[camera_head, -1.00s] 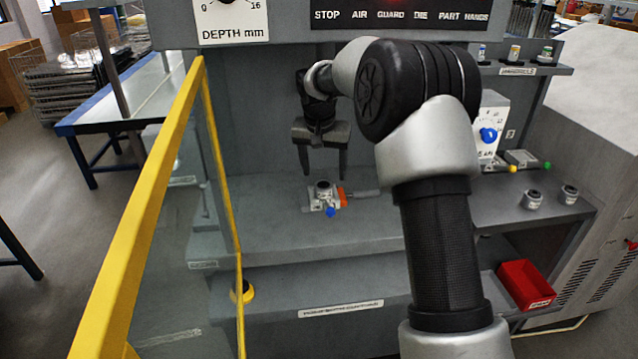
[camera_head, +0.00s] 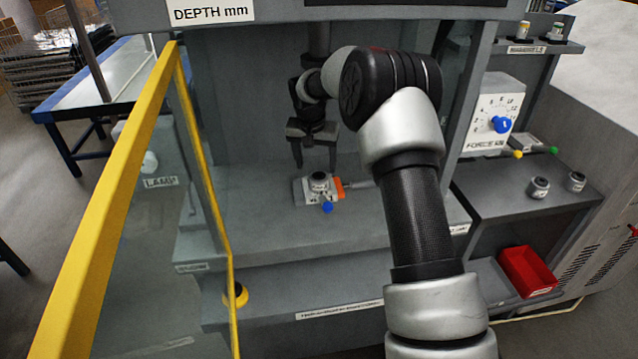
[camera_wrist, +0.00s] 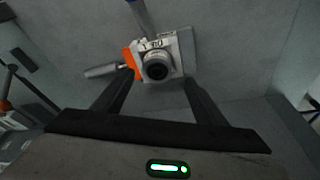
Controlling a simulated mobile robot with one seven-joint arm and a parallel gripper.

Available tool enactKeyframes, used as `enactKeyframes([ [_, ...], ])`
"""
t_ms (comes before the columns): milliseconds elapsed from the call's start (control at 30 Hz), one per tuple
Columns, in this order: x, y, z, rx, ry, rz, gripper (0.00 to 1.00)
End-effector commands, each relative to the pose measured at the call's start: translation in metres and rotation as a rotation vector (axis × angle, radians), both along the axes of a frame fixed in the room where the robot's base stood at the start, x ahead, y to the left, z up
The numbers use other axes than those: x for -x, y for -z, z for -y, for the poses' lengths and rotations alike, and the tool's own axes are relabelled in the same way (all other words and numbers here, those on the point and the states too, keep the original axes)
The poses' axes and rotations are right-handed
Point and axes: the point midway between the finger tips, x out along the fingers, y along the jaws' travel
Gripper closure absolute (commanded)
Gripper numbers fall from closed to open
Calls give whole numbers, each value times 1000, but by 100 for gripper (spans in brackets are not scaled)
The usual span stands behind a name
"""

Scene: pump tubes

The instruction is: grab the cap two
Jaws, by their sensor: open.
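A small grey round cap-like part with a dark top (camera_head: 319,179) sits in a pale clamp fixture (camera_head: 303,190) on the press bed. In the wrist view the dark round part (camera_wrist: 156,68) lies between and beyond my fingers. My gripper (camera_head: 315,168) is open and empty, pointing down just above and behind the fixture; its fingers also show in the wrist view (camera_wrist: 158,84). Two similar grey caps stand upright on the right-hand shelf, a left one (camera_head: 539,188) and a right one (camera_head: 576,182). I cannot read which is cap two.
A yellow-framed clear guard (camera_head: 95,245) stands left of the press bed. A dial box (camera_head: 495,115) and a red bin (camera_head: 527,271) are at right. The bed around the fixture is mostly clear.

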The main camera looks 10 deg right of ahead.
Motion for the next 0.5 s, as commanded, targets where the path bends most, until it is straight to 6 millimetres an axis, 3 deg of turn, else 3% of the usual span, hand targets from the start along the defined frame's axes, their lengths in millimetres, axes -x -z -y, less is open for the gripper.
enactKeyframes([
  [300,-10,42,11,-1,0,-4,35],
  [500,-12,48,11,-1,0,-2,35],
])
